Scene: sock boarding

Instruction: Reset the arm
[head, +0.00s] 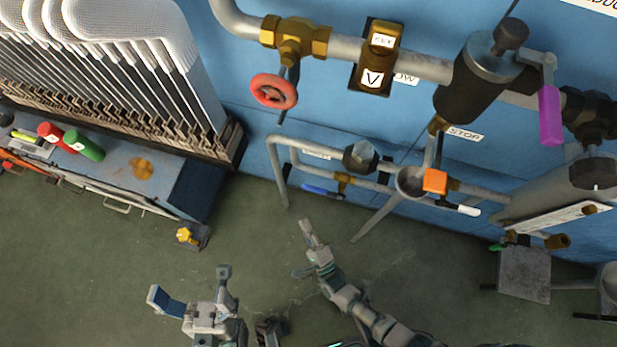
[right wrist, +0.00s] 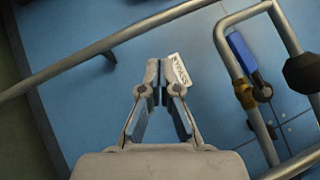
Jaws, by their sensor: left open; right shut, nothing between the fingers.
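My left gripper (head: 190,285) is at the lower left of the head view, above the green floor, with its two fingers spread wide and nothing between them. My right arm reaches up from the bottom middle of the head view. My right gripper (head: 306,232) is at its end, in front of the lower pipes, apart from them as far as I can tell. In the right wrist view my right gripper (right wrist: 160,78) has its fingertips together, with nothing held. A white label on the blue wall shows behind its right fingertip.
Grey pipes run along the blue wall (head: 235,65), with a red handwheel (head: 274,91), a magenta handle (head: 549,115), an orange block (head: 434,181) and a blue-handled valve (right wrist: 243,58). A workbench (head: 180,180) with red and green cylinders stands at left beneath white sock boards (head: 195,90). The middle floor is clear.

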